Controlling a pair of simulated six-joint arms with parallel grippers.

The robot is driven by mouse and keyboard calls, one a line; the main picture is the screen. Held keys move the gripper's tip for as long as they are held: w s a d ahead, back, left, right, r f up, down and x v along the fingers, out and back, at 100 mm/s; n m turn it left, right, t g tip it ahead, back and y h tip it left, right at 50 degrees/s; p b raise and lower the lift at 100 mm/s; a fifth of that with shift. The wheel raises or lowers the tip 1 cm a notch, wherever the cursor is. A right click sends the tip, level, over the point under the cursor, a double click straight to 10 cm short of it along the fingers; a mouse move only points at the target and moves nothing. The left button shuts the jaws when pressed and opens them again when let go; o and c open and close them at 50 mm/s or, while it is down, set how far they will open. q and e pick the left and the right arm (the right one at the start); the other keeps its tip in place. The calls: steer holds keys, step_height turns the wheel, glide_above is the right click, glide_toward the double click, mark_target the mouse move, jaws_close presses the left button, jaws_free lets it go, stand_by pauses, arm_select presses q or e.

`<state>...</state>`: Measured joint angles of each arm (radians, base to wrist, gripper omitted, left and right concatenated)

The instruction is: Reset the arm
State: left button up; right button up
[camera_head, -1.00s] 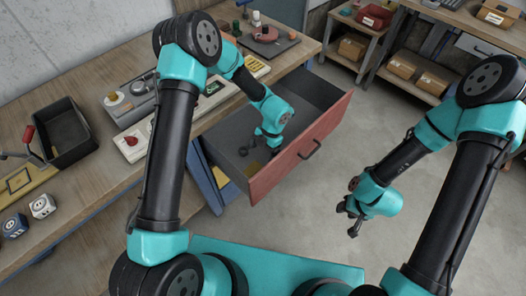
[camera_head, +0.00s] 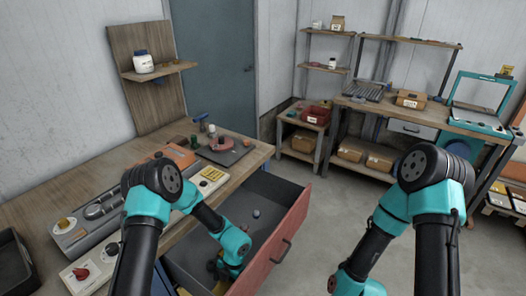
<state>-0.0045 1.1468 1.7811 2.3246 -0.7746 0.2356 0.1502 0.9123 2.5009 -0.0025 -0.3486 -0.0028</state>
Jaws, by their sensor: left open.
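My left arm reaches over the workbench, and its gripper (camera_head: 222,268) is low inside the open drawer (camera_head: 180,262). The gripper is open; its fingertips are small and partly hidden by the wrist. A small pale round item (camera_head: 256,213) lies on the drawer floor behind the gripper, apart from it. The drawer has a red front (camera_head: 272,245) with a dark handle. My right arm hangs over the open floor at the right, bent downward. Its wrist reaches the bottom edge, and its gripper fingers are out of frame.
The wooden workbench (camera_head: 75,190) holds trays, tools and a dark plate (camera_head: 232,150). A dark bin (camera_head: 12,262) stands at lower left. Shelving and a second bench (camera_head: 430,118) stand behind. The floor (camera_head: 320,215) between is clear.

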mark_target(228, 287)
arm_select(q)
steer(key=shift+x, duration=1.5)
steer(key=shift+r, duration=0.1)
steer(key=v, duration=1.2)
steer(key=x, duration=1.2)
steer(key=shift+f, duration=0.2)
step_height(228, 287, up, 11)
steer(key=shift+f, duration=0.2)
steer(key=shift+w+r+m, duration=0.2)
steer(key=shift+w+m, duration=0.1)
steer(key=shift+w, duration=0.15)
